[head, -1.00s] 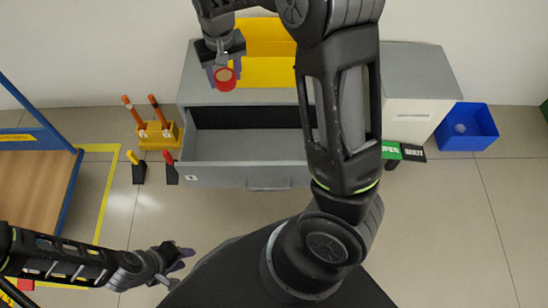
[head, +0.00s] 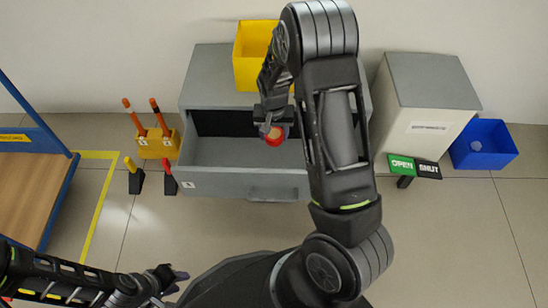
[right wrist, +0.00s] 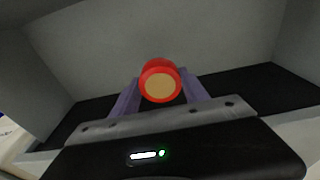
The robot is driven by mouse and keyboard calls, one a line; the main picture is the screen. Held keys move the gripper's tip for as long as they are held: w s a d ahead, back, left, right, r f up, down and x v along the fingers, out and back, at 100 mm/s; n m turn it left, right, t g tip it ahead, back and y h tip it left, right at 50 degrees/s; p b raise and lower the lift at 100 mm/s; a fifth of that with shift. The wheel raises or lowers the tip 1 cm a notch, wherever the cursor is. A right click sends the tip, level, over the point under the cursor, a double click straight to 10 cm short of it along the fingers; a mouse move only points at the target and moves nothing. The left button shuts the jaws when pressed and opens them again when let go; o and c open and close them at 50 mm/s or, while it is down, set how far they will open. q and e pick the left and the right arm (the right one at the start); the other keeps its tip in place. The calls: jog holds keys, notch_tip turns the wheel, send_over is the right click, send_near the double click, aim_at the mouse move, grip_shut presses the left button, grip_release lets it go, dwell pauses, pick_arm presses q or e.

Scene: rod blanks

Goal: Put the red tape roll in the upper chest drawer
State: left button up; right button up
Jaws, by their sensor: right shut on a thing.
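The red tape roll (head: 274,136) has a tan face. My right gripper (head: 269,130) is shut on it and holds it over the open upper drawer (head: 222,184) of the grey chest (head: 208,68). In the right wrist view the roll (right wrist: 160,82) sits between the two purple fingers, with grey drawer surfaces beyond it. The drawer is pulled out and its visible inside is empty; my right arm hides its right part. My left gripper (head: 176,283) is low at the left, away from the chest; its fingers are too small to judge.
A yellow bin (head: 250,55) stands on the chest. A pale cabinet (head: 424,120), a blue bin (head: 484,147) and OPEN (head: 401,164) and SHUT (head: 428,170) signs are at the right. A yellow holder with orange-handled tools (head: 157,147) stands left of the drawer.

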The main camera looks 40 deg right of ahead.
jog(key=b, duration=0.2)
send_over(274, 157)
jog(key=shift+s+a+f, duration=0.1)
jog(key=shift+f, duration=3.05)
jog(key=shift+f+b, duration=1)
jog(key=shift+f, duration=0.85)
jog(key=shift+f, duration=0.2)
jog(key=o, duration=1.3)
jog(key=shift+o, duration=0.2)
jog(key=shift+r, duration=0.15)
